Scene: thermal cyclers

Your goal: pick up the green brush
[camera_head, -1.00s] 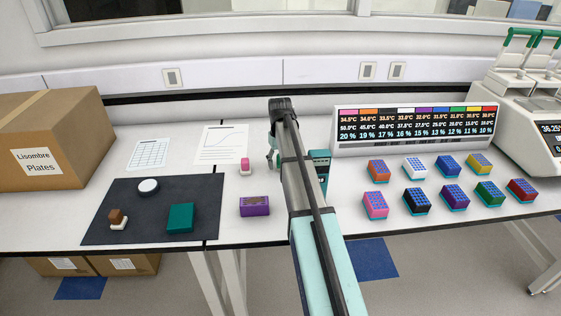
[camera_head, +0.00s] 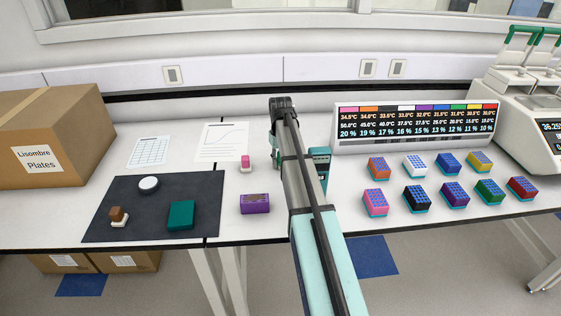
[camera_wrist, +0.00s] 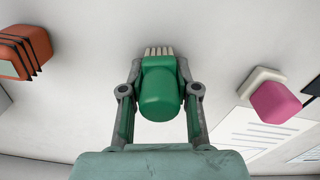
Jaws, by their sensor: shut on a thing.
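The green brush (camera_wrist: 160,90) shows in the wrist view, with a green rounded handle and pale bristles pointing to the top of the picture. My gripper (camera_wrist: 160,84) is shut on its body, one finger on each side. In the head view my arm hides the brush, and my gripper (camera_head: 276,148) shows only in part behind the arm. I cannot tell whether the bristles touch the table.
A pink brush (camera_head: 245,163) stands left of my arm, with a purple box (camera_head: 254,204) in front of it. Several coloured tube racks (camera_head: 416,200) stand to the right, below a display panel (camera_head: 415,147). A dark mat (camera_head: 100,222) lies left.

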